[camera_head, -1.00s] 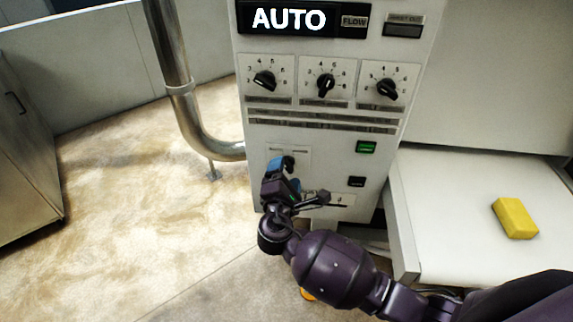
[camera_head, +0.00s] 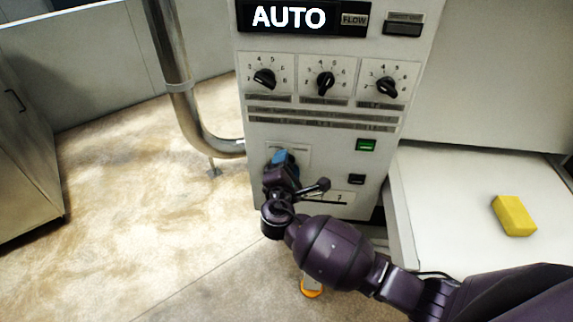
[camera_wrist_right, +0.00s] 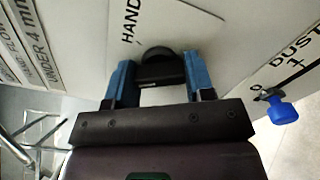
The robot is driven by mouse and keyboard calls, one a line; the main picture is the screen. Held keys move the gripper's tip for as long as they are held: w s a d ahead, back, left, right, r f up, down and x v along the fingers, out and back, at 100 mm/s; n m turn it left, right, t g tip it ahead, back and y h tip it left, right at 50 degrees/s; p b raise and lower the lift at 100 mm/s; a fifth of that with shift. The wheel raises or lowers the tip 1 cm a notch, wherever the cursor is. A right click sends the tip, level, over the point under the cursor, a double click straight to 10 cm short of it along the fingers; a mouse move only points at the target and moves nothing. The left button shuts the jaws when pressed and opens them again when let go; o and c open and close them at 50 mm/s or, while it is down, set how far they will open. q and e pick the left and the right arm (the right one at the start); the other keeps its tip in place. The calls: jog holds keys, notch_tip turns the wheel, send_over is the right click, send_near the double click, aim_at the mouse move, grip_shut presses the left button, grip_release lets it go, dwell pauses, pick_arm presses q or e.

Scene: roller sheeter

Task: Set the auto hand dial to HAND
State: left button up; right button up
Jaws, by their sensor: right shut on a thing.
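My right gripper (camera_head: 283,158) is at the lower left of the white control panel (camera_head: 312,160). In the right wrist view, its blue fingers (camera_wrist_right: 160,82) are on either side of a black dial (camera_wrist_right: 160,56) and shut on it. A HAND label (camera_wrist_right: 130,20) is printed beside the dial in that view. In the head view my gripper and wrist hide the dial, so which way it points cannot be told. The display (camera_head: 290,16) at the top of the panel reads AUTO. My left gripper is not in view.
Three black knobs (camera_head: 326,82) sit in a row above. A green button (camera_head: 366,145) and a black switch (camera_head: 357,179) are right of my gripper. A blue knob (camera_wrist_right: 281,110) shows in the wrist view. A yellow sponge (camera_head: 514,215) lies on the white surface at right.

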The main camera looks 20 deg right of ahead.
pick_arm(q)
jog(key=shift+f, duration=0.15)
pick_arm(e)
jog(key=shift+f+m+b, duration=0.15)
jog(key=shift+m+b, duration=0.65)
jog(key=shift+b, duration=0.2)
jog(key=shift+f+m+b, duration=0.1)
jog(key=shift+m+b, duration=0.6)
jog(key=shift+b, duration=0.2)
jog(key=m+b, duration=0.2)
jog(key=shift+m+b, duration=0.35)
jog(key=shift+m, duration=0.05)
jog(key=m+b, duration=0.3)
jog(key=m, duration=0.1)
pick_arm(q)
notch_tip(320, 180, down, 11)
jog(key=b, duration=0.1)
jog(key=shift+b, duration=0.35)
pick_arm(e)
jog(key=shift+r+m, duration=0.2)
jog(key=shift+m, duration=0.9)
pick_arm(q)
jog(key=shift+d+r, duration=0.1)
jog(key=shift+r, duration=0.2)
pick_arm(e)
jog(key=shift+r, duration=0.1)
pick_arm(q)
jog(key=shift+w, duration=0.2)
pick_arm(e)
jog(key=o, duration=0.9)
